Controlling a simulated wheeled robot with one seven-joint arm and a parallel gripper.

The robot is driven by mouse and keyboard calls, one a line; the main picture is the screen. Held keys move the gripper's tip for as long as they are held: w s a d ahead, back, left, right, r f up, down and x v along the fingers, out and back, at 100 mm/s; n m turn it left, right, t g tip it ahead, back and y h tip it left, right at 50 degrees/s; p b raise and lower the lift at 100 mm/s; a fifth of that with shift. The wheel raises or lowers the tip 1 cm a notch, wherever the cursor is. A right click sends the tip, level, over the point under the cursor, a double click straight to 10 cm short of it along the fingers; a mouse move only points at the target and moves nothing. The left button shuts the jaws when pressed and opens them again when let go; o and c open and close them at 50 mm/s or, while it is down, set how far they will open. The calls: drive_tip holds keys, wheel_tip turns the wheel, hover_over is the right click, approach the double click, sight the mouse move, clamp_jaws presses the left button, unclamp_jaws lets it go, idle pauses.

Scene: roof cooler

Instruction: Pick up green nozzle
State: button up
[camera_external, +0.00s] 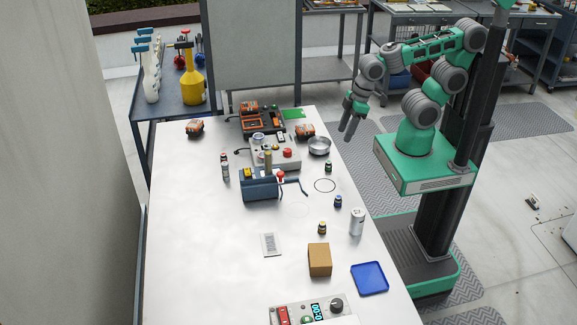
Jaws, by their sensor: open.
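I cannot clearly make out a green nozzle in this view. A small flat green item (294,113) lies at the far end of the white table (200,240), beside an orange-and-black tool case, but its shape is too small to tell. My gripper (348,129) hangs pointing down near the table's right edge, right of the metal bowl. It is open, with nothing seen between its fingers, and apart from the items on the table.
Nearby are a metal bowl (319,146), a blue vise-like device (259,188), small bottles, a white can (357,221), a cardboard box (319,260) and a blue tray (370,277). A side table (170,97) holds spray bottles and a yellow can (192,82). The table's left front is clear.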

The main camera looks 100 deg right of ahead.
sight(328, 165)
drive_tip(key=s+f+m+g+y+p, duration=0.1)
drive_tip(key=s+f+m+y+p, duration=0.3)
drive_tip(key=f+m, duration=0.8)
drive_tip(key=shift+w+a+r+m+t+y+b, duration=0.3)
drive_tip(key=shift+w+a+m+t+y, duration=0.35)
drive_tip(key=shift+w+m+t, duration=1.65)
drive_tip(key=shift+w+a+r+m+t+y+b, duration=0.35)
drive_tip(key=shift+w+a+m+t, duration=0.6)
drive_tip(key=shift+m, duration=2.7)
drive_tip(key=shift+w+a+r+m+t+y+b, duration=0.3)
drive_tip(key=shift+w+a+m+t+y, duration=0.3)
drive_tip(key=shift+w+m+t, duration=1.65)
drive_tip(key=shift+s+m+g, duration=0.55)
drive_tip(key=shift+m+g, duration=0.15)
drive_tip(key=shift+g, duration=0.2)
drive_tip(key=shift+c, duration=0.4)
clamp_jaws()
